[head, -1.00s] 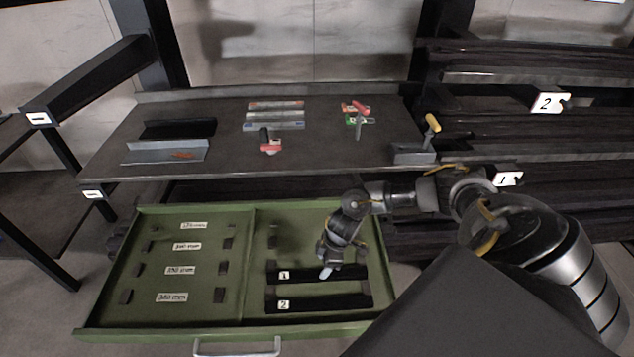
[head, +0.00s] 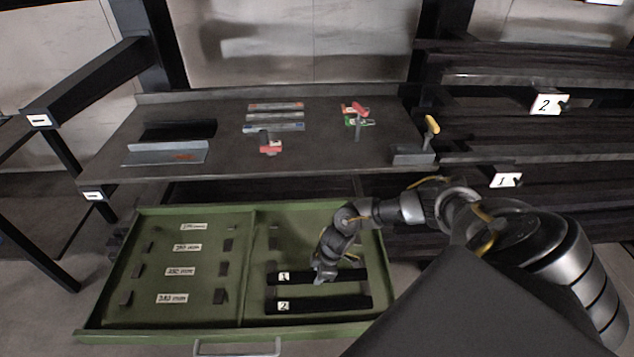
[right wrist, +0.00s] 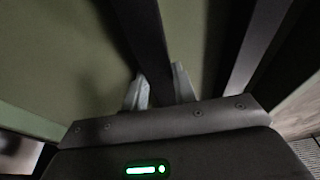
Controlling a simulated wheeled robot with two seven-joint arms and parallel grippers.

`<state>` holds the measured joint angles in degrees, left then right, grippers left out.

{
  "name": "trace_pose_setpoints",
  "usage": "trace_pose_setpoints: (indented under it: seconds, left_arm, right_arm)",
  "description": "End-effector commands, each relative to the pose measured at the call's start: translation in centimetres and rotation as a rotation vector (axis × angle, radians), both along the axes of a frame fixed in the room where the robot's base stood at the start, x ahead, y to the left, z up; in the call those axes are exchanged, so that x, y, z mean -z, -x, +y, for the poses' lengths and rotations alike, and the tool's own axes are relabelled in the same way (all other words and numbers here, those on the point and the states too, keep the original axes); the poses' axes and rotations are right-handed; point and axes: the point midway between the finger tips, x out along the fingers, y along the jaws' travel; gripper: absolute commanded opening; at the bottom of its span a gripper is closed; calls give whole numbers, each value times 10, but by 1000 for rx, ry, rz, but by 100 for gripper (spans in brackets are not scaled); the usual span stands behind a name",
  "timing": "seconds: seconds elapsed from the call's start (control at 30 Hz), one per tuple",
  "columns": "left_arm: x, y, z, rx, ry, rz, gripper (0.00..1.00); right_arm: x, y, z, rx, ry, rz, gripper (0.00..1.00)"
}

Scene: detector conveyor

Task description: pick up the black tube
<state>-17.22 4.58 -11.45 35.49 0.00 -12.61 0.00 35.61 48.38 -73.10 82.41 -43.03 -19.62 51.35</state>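Two black tubes lie side by side in the right part of the open green drawer (head: 165,319). The far black tube (head: 346,275) bears a label 1, the near black tube (head: 335,301) a label 2. My right gripper (head: 319,279) is down at the far tube, right of its label. In the right wrist view my right gripper (right wrist: 160,86) has one pale finger on each side of a black tube (right wrist: 145,35), and looks open around it. Whether the fingers touch it is hard to tell. My left gripper is not in view.
The drawer's left part holds small dark blocks and length labels. Behind it, a dark table (head: 225,165) carries a grey channel piece (head: 165,153), several flat bars and clamp-like tools. Dark shelves (head: 480,125) stand at the right, a black rack at the left.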

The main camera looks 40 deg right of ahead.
Motion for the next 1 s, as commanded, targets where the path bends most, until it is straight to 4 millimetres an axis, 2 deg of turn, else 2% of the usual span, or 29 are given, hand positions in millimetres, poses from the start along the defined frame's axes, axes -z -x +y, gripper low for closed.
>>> trace_pose_setpoints:
  seconds: [0.03, 0.17, 0.67, 0.87, 1.0]
  left_arm:
    - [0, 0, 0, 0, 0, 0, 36]
    - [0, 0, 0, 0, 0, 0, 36]
    - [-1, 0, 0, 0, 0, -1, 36]
    - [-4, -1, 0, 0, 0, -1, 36]
    - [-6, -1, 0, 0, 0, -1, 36]
  right_arm:
    - [0, 0, 0, 0, 0, 0, 17]
    - [0, 0, 0, 0, 0, 0, 0]
    - [-7, -2, 0, 1, -1, -3, 0]
    - [-34, -2, 0, 0, -2, -6, 0]
    - [-61, -4, 26, -5, -6, -7, 0]
